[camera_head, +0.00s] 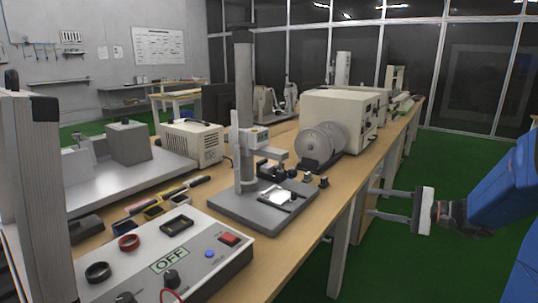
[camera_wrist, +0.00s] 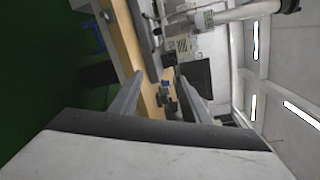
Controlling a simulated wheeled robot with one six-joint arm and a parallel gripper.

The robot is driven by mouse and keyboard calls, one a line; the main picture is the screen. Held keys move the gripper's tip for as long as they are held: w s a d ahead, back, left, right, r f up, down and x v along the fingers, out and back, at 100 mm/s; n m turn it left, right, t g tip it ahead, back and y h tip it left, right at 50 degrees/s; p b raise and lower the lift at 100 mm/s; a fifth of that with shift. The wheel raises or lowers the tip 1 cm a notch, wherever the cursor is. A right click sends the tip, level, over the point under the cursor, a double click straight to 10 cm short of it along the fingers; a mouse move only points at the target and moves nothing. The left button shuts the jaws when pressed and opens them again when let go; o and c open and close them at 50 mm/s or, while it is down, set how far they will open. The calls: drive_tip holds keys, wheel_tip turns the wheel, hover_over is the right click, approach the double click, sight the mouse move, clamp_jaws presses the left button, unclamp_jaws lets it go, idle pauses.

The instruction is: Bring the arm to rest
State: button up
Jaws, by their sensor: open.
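My gripper (camera_head: 386,204) is at the right in the head view, beside the long wooden table (camera_head: 312,218) and over the green floor. Its two parallel fingers point left toward the table's side edge and stand apart, with nothing between them. My blue arm comes in from the right edge. In the wrist view, my gripper (camera_wrist: 158,98) shows both fingers spread. The tabletop and some equipment appear behind them, turned on their side.
A test stand (camera_head: 262,205) with a grey base is near the table edge. A beige machine (camera_head: 342,118) stands farther back. A control box (camera_head: 165,262) reading "OFF" is at the front. Green floor (camera_head: 445,165) right of the table is clear.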

drive_tip(key=s+a+f+n+g+h, duration=0.25)
drive_tip(key=s+a, duration=0.35)
drive_tip(key=s, duration=0.3)
drive_tip(key=s+a+f+n+g+h, duration=0.2)
drive_tip(key=s+a+n+g+h, duration=0.15)
drive_tip(key=s+a, duration=0.35)
drive_tip(key=s+d+f+n+t+h, duration=0.2)
drive_tip(key=s+d+n+h, duration=0.3)
drive_tip(key=s, duration=1)
drive_tip(key=d+h, duration=0.3)
drive_tip(key=d, duration=0.1)
drive_tip(key=shift+s, duration=0.15)
